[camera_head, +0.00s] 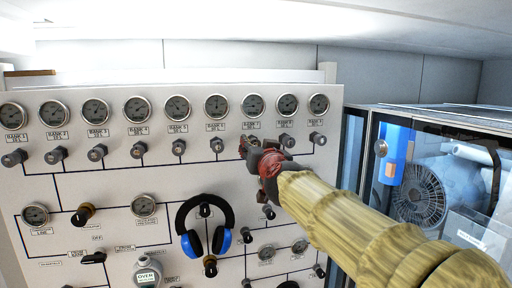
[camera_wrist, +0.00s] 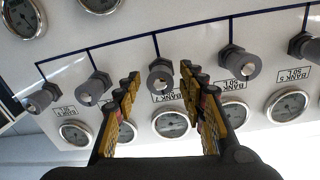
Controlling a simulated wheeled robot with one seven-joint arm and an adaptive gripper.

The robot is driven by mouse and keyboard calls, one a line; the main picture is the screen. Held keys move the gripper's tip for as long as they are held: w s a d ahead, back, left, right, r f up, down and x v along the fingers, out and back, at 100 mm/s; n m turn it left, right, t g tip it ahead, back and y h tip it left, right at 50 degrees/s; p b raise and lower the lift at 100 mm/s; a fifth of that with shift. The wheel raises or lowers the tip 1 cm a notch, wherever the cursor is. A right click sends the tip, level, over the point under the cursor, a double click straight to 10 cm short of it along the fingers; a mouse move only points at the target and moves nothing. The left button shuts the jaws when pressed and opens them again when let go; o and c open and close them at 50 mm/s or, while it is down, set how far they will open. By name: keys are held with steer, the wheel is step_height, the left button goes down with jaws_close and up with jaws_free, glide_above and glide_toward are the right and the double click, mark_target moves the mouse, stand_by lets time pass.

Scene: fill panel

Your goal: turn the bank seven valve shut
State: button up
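The bank seven valve (camera_wrist: 160,80) is a grey knob with a round end on the white panel (camera_wrist: 205,50). In the wrist view, which shows the panel upside down, it appears between the two fingertips, with a gap on each side. My gripper (camera_wrist: 158,72) is open, and I cannot tell how far the fingertips are from the panel. In the head view my gripper (camera_head: 251,148) is below the bank seven gauge (camera_head: 253,105) and hides that valve. The bank seven label (camera_wrist: 165,98) is partly covered by the fingers.
The bank six valve (camera_wrist: 240,62) and bank eight valve (camera_wrist: 95,88) stand close on either side. Blue and black headphones (camera_head: 221,242) hang lower on the panel. A glass-fronted cabinet (camera_head: 357,128) stands to the right.

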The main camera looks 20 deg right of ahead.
jaws_close()
stand_by(0.4)
steer(key=shift+m, duration=0.6)
steer(key=shift+o, duration=0.7)
jaws_free()
steer(key=s, duration=1.2)
steer(key=shift+a, duration=0.35)
